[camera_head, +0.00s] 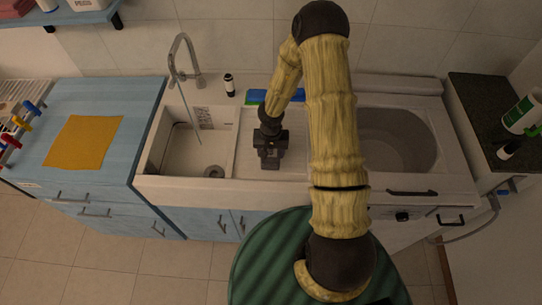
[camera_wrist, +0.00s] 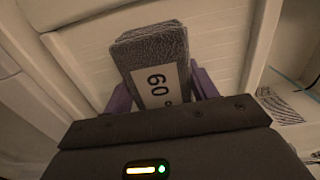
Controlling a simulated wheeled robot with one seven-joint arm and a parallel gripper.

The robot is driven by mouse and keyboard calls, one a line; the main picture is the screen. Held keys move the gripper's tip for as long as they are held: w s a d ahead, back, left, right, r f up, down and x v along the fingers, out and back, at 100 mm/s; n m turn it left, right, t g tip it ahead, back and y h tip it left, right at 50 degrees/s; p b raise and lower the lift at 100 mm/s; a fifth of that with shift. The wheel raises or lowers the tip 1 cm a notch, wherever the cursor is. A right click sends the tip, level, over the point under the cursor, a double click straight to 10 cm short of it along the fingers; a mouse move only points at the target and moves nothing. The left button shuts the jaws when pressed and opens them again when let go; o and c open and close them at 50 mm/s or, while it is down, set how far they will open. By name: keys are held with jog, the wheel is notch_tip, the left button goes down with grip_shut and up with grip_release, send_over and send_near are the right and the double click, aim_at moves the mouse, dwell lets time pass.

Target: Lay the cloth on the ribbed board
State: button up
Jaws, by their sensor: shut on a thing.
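My gripper (camera_head: 270,160) is over the pale ribbed board (camera_head: 243,160) between the two basins, pointing down. In the wrist view, its purple fingers (camera_wrist: 162,95) are shut on a folded grey cloth (camera_wrist: 150,44) with a white label reading 60. The board's grooved surface (camera_wrist: 92,58) shows around and beyond the cloth. I cannot tell whether the cloth touches the board. In the head view the cloth is mostly hidden by or merges with the dark gripper.
An orange cloth (camera_head: 83,141) lies flat on the blue cabinet at left. A basin with a tap (camera_head: 184,62) is left of the board, a round basin (camera_head: 397,139) right. A blue and green item (camera_head: 256,96) and a dark bottle (camera_head: 229,84) stand behind.

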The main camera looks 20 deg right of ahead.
aim_at(271, 150)
jog(key=shift+f, duration=1.5)
jog(key=shift+f, duration=0.1)
jog(key=o, duration=1)
jog(key=shift+o, duration=0.2)
notch_tip(271, 150, up, 12)
jog(key=shift+s+p, duration=0.1)
jog(key=shift+p, duration=0.7)
